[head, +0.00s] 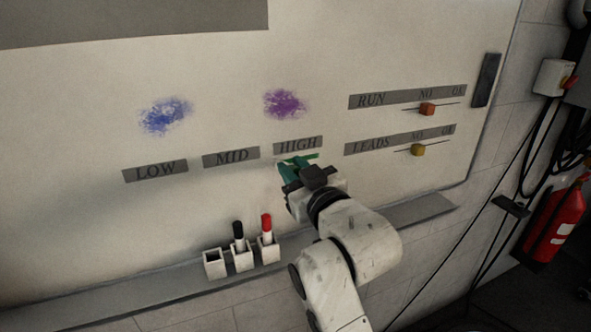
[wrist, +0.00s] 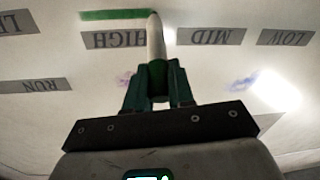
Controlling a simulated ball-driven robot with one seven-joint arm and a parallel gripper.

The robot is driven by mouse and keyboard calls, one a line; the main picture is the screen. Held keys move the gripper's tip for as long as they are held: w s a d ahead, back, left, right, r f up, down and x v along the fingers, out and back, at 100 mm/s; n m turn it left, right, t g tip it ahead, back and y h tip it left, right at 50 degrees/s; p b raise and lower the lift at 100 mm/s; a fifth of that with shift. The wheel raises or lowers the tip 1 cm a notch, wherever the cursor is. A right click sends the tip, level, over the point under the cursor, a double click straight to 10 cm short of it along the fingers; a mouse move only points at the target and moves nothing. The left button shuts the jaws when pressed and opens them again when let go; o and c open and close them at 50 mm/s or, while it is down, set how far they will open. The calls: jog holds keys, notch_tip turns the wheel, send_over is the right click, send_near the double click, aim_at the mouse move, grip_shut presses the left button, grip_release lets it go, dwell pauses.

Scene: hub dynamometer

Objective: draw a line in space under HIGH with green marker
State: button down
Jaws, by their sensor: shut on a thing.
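The HIGH label (head: 298,144) is a grey strip on the whiteboard; it also shows upside down in the wrist view (wrist: 110,40). A green line (head: 308,157) runs just under it, reaching its right end; it also shows in the wrist view (wrist: 112,14). My gripper (wrist: 158,95) is shut on the green marker (wrist: 156,42), which has a pale barrel and a green band. The marker's tip is at one end of the green line and appears to touch the board. In the head view my gripper (head: 294,171) hides most of the marker.
MID (head: 232,156) and LOW (head: 155,170) labels lie left, with blue (head: 166,116) and purple (head: 286,103) smudges above. A ledge (head: 420,208) carries cups with a black marker (head: 238,231) and a red marker (head: 266,224); the left cup (head: 214,263) is empty. Sliders sit right.

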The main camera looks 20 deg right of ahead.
jog(key=s, duration=0.9)
dwell(0.7)
